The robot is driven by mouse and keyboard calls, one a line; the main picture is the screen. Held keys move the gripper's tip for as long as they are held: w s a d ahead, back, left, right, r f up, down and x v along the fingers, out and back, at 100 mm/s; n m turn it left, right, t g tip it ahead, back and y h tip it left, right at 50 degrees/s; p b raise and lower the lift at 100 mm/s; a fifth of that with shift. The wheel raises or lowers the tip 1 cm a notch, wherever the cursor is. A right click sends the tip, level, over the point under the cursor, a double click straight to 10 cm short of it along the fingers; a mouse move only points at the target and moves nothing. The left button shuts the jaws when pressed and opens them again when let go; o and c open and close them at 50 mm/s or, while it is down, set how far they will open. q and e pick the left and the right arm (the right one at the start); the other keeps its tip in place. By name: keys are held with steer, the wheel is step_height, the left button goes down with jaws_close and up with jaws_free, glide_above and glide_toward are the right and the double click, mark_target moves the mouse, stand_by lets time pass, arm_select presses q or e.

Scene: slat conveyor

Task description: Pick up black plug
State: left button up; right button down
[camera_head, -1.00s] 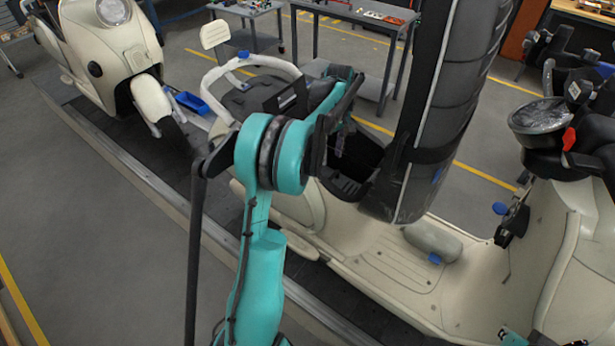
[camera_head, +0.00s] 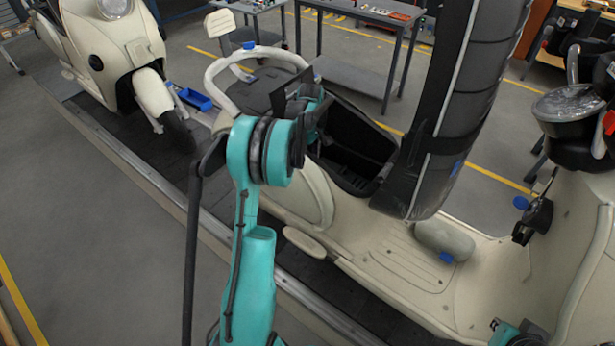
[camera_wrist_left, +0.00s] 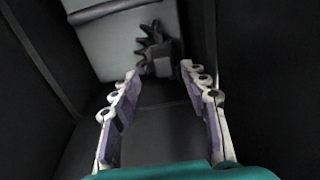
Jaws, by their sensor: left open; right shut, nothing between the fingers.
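In the left wrist view, a small black pronged piece (camera_wrist_left: 158,52), which looks like the black plug, sits against a light grey surface (camera_wrist_left: 112,45) inside a dark space. My left gripper (camera_wrist_left: 160,70) is open, its two pale, purple-padded fingers pointing toward the piece. Nothing is between them. In the head view, my teal left arm reaches over the scooter, and its fingers are hidden behind the wrist. My right gripper (camera_head: 500,327) is shut and empty at the lower right edge, only partly visible.
The cream scooter (camera_head: 395,262) has an open black compartment (camera_head: 352,160) under its raised dark seat (camera_head: 455,110). Another scooter (camera_head: 115,60) stands at far left. Dark walls close in on both sides in the left wrist view. A grey work table (camera_head: 365,75) stands behind.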

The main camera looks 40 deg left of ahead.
arm_select(q)
steer(key=f, duration=0.1)
steer(key=f+b, duration=0.1)
steer(key=f, duration=0.2)
steer(key=shift+s+f, duration=0.25)
steer(key=shift+f, duration=0.4)
steer(key=shift+r, duration=0.1)
jaws_close()
steer(key=shift+r, duration=0.1)
step_height(320, 180, up, 4)
steer(key=shift+d+r+p, duration=0.1)
steer(key=shift+r+p, duration=0.15)
steer(key=shift+p, duration=0.3)
steer(key=w+d+r+p, duration=0.1)
steer(key=d+r, duration=0.2)
steer(key=d, duration=0.3)
steer(key=d+r+p, duration=0.1)
steer(key=d+r, duration=0.3)
steer(key=d, duration=0.1)
step_height(320, 180, up, 11)
steer(key=p, duration=0.7)
steer(key=shift+w+d+r+p, duration=0.15)
steer(key=shift+w+d+p, duration=0.05)
steer(key=shift+p, duration=0.15)
stand_by(0.9)
